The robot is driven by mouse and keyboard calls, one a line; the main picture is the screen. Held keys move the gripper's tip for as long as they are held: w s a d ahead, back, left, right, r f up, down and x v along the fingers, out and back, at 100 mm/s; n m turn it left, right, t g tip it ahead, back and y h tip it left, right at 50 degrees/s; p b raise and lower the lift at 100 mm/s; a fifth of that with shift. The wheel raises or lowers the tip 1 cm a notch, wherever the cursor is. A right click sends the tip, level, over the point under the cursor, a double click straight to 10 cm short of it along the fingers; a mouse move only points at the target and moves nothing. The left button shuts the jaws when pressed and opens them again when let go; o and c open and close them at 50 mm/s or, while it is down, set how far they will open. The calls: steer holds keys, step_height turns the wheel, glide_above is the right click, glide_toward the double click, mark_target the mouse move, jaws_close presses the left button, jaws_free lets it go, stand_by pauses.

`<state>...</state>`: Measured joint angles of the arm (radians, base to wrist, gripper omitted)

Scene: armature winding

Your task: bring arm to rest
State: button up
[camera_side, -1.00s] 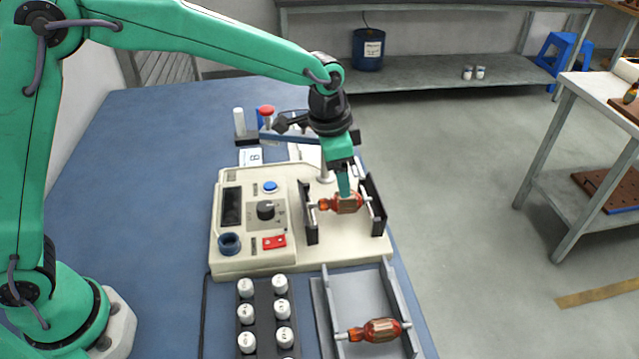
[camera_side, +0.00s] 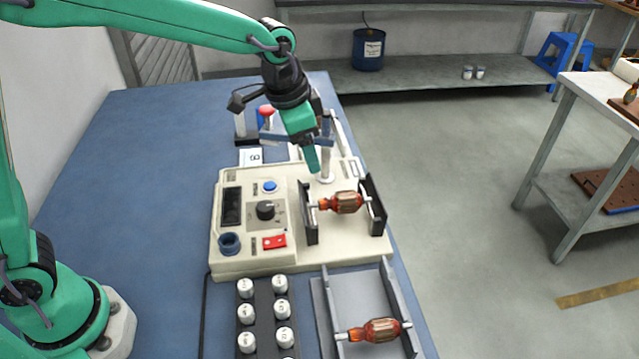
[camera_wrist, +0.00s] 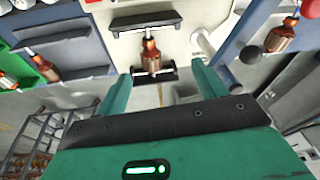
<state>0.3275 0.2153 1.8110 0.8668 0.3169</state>
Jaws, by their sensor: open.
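My gripper (camera_side: 312,160) is open and empty. In the side view it hangs above the back of the cream winding machine (camera_side: 222,262), up and left of the armature there. In the wrist view its two green fingers (camera_wrist: 153,84) stand apart. A copper-wound armature (camera_side: 346,202) rests between the two dark supports of the machine, clear of the fingers; it also shows in the wrist view (camera_wrist: 151,60). A second armature (camera_side: 381,330) lies across the grey tray (camera_side: 345,280) at the front.
A black rack (camera_side: 264,322) with several white-capped pieces stands left of the tray. A post with a red top (camera_side: 266,112) stands behind the machine. The blue mat (camera_side: 150,170) is clear on the left. In the wrist view another armature (camera_wrist: 282,38) shows at upper right.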

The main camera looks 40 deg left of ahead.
steer(key=s+a+r+n+t, duration=0.2)
steer(key=s+a+r+n, duration=0.3)
steer(key=s+a, duration=0.45)
steer(key=s+a+n, duration=0.1)
steer(key=s+a, duration=0.1)
steer(key=s, duration=0.4)
steer(key=s+a+n+t+y, duration=0.1)
steer(key=s+a, duration=0.2)
steer(key=s, duration=0.3)
steer(key=shift+s+a, duration=0.25)
steer(key=shift+a, duration=0.05)
